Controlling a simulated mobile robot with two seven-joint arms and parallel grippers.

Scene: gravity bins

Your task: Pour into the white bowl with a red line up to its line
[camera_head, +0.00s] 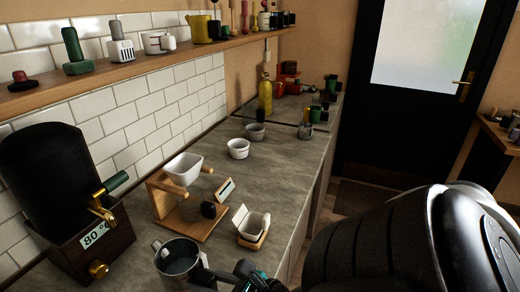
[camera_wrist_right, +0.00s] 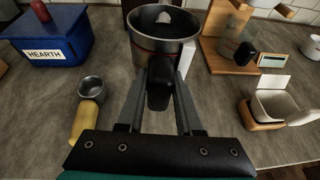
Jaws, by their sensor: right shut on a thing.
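A metal pitcher (camera_head: 178,262) with a dark handle is at the bottom of the head view; it also shows in the right wrist view (camera_wrist_right: 160,45). My right gripper (camera_head: 208,276) is shut on its handle, seen between the fingers in the wrist view (camera_wrist_right: 160,88). The pitcher looks about upright, and a small pale thing shows at its rim. A small white bowl (camera_head: 238,149) stands on the counter farther back, apart from the pitcher. I cannot make out a red line on it. My left gripper is not in view.
A wooden stand (camera_head: 202,226) with a white dripper (camera_head: 184,166) and a white scoop-like container (camera_head: 252,226) on a wooden base are near the pitcher. A black dispenser (camera_head: 50,170) stands left.

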